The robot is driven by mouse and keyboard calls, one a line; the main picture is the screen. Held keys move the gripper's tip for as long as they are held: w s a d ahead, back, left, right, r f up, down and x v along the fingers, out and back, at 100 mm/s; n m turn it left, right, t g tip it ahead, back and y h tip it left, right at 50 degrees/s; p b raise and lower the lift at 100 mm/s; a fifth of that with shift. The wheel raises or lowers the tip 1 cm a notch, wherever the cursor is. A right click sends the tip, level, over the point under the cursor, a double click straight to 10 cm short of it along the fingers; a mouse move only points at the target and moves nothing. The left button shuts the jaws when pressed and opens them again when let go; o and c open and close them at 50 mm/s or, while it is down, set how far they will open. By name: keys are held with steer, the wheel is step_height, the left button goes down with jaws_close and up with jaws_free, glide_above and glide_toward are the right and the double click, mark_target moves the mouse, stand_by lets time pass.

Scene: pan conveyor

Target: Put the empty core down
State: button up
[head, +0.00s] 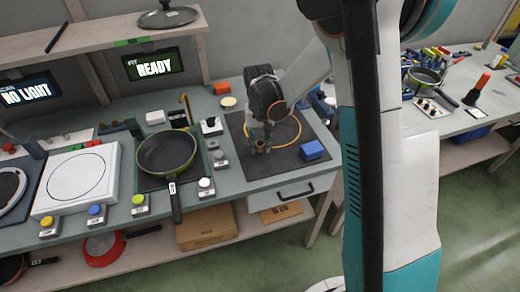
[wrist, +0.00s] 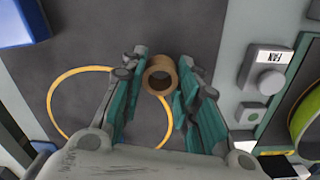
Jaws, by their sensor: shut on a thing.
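The empty core (wrist: 160,74) is a short brown cardboard ring, seen end-on between my fingertips in the wrist view. My gripper (head: 262,143) is shut on it. In the head view the core (head: 260,149) is a small brown spot at the fingertips, low over the dark grey mat (head: 288,166). I cannot tell whether it touches the mat. A yellow ring (head: 297,123) is marked on the mat; in the wrist view the yellow ring (wrist: 52,112) lies left of the core, partly hidden by my fingers. The core is at the ring's edge.
A blue block (head: 312,150) sits on the mat's right part. Left of the mat are a grey knob box labelled FAN (wrist: 264,72) and a green-rimmed pan (head: 167,153). The mat's front part is clear.

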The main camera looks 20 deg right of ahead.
mark_target(260, 154)
steer(key=shift+f+b, duration=0.3)
steer(key=shift+f, duration=1.05)
steer(key=shift+f, duration=0.1)
steer(key=o, duration=0.8)
steer(key=shift+o, duration=0.2)
step_height(260, 154, up, 13)
steer(key=p, duration=0.4)
steer(key=s+r+n+t, duration=0.1)
steer(key=s+r+t, duration=0.2)
steer(key=s+r, duration=0.8)
steer(key=s+r+n+t, duration=0.1)
steer(key=s+t, duration=0.3)
steer(key=s, duration=0.8)
steer(key=shift+r+n, duration=0.3)
steer(key=shift+r, duration=0.25)
